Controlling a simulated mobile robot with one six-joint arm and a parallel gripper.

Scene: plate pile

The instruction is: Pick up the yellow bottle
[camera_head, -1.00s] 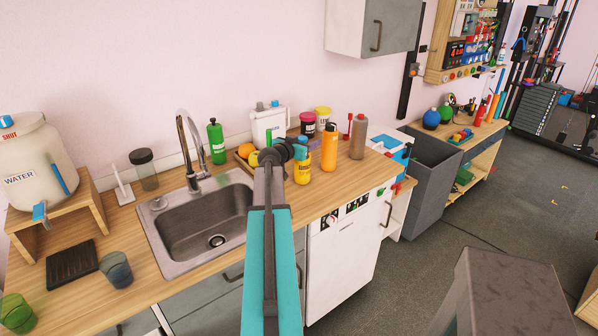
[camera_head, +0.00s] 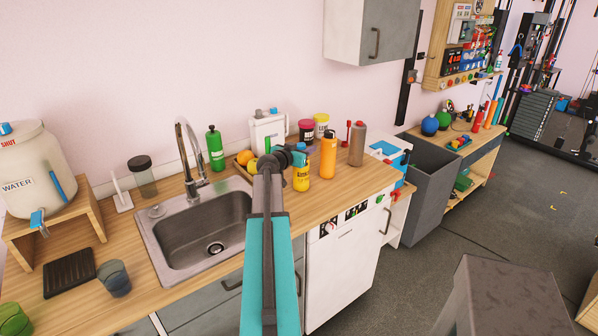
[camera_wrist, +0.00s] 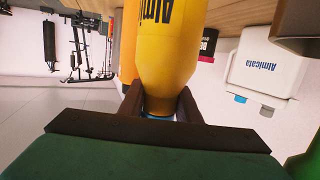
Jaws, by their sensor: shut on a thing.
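The yellow bottle (camera_head: 301,179) stands upright on the wooden counter in the head view, left of an orange bottle (camera_head: 328,157). Part of its top is hidden by my arm's end. In the wrist view the yellow bottle (camera_wrist: 166,50) appears upside down and large, with dark lettering. My gripper (camera_wrist: 161,105) has its two dark fingers on either side of the bottle's neck, shut on it. A little of a blue cap shows between the fingers. In the head view the fingertips are too small to make out clearly.
A brown bottle (camera_head: 357,144), dark and yellow-lidded jars (camera_head: 321,126), a white jug (camera_head: 269,130) and a fruit tray stand close by. The sink (camera_head: 205,235) and a green bottle (camera_head: 215,148) are to the left. A wall cabinet (camera_head: 372,30) hangs above.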

